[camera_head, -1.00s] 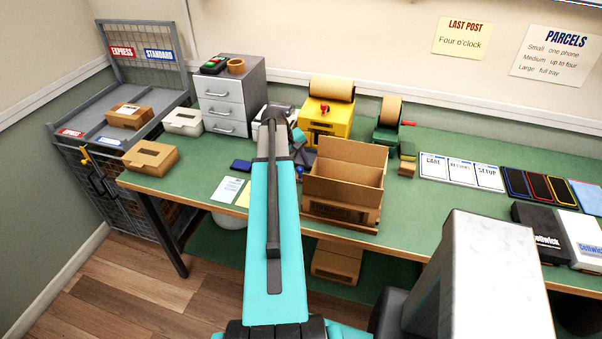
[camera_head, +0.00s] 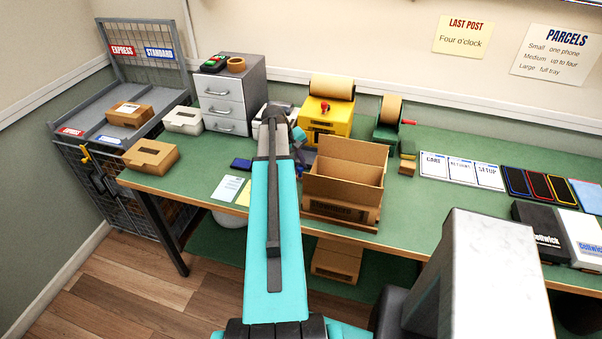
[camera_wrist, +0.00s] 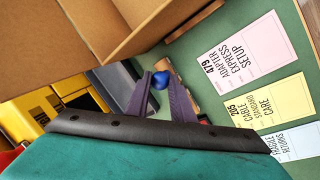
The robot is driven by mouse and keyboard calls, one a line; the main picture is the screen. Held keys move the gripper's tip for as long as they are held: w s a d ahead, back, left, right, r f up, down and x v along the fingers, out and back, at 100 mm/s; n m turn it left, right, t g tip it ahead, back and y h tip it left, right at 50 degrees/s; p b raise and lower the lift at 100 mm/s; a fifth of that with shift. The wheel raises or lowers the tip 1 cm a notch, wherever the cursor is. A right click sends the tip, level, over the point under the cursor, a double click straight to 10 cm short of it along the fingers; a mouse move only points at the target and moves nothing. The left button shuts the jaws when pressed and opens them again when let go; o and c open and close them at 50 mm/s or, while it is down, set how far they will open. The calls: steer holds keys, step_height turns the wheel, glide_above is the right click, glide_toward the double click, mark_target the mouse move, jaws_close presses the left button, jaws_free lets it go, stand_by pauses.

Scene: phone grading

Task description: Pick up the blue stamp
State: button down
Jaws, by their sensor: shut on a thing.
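The blue stamp (camera_wrist: 161,78) shows in the wrist view as a round blue knob between my fingertips. My gripper (camera_wrist: 160,84) has two dark purple fingers closed on the stamp from both sides. The lower part of the stamp is hard to make out. In the head view my teal arm covers most of the gripper, and the stamp cannot be made out there.
An open cardboard box (camera_head: 342,185) stands just right of my arm. A yellow machine (camera_head: 328,118) is behind it. A dark blue pad (camera_head: 241,165) lies left of my arm. Printed slips, including a pink one (camera_wrist: 240,48), lie on the green bench.

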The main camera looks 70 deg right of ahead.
mark_target(298, 167)
steer(key=shift+r, duration=0.1)
steer(key=shift+r+b, duration=1.05)
steer(key=shift+r, duration=0.5)
steer(key=a+r+b, duration=0.1)
steer(key=a+b, duration=0.3)
steer(key=a, duration=1.1)
steer(key=shift+s+a+r+b, duration=0.25)
steer(key=shift+a+r+b, duration=0.05)
steer(key=shift+r+b, duration=0.1)
